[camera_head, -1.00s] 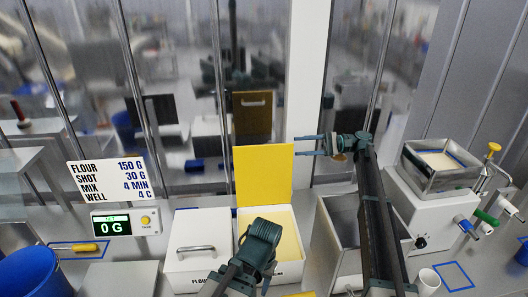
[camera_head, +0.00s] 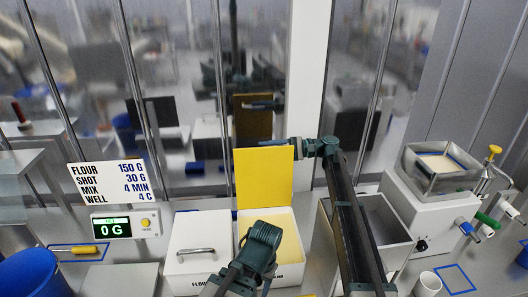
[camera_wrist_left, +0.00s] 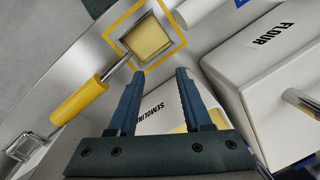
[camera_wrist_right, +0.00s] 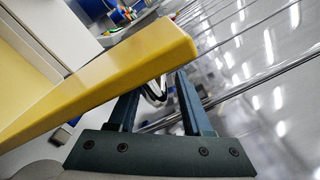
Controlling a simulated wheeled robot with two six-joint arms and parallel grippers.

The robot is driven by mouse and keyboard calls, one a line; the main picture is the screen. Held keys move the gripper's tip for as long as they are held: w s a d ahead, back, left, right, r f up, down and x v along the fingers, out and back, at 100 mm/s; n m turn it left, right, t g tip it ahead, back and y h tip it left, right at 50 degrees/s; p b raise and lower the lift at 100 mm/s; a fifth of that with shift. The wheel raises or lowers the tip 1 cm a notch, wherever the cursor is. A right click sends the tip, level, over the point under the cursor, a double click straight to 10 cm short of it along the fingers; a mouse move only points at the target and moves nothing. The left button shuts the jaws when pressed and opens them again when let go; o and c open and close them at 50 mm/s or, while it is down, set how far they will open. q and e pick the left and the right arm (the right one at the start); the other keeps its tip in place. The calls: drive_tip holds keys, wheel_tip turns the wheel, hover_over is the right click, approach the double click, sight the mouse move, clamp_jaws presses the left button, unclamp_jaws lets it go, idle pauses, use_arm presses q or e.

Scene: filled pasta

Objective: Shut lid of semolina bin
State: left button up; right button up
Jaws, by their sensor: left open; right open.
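The semolina bin (camera_head: 291,273) is a white box with pale contents. Its yellow lid (camera_head: 263,180) stands upright at the back, open. My right gripper (camera_head: 277,142) is open at the lid's top edge. In the right wrist view the lid (camera_wrist_right: 150,70) crosses just in front of the open fingers (camera_wrist_right: 160,105); I cannot tell whether they touch it. My left gripper (camera_head: 264,280) hangs over the front of the bin and hides part of it. In the left wrist view its fingers (camera_wrist_left: 158,85) are open and empty, with the bin's label (camera_wrist_left: 152,112) beyond them.
The closed flour bin (camera_head: 190,265) stands directly left of the semolina bin. An open grey bin (camera_head: 385,225) is to the right, partly behind my right arm. A glass wall (camera_head: 180,80) rises behind. A yellow-handled tool (camera_wrist_left: 80,102) lies near the front.

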drive_tip(key=shift+s+a, duration=0.1)
drive_tip(key=shift+a, duration=0.45)
clamp_jaws()
drive_tip(key=shift+w, duration=0.3)
idle(0.8)
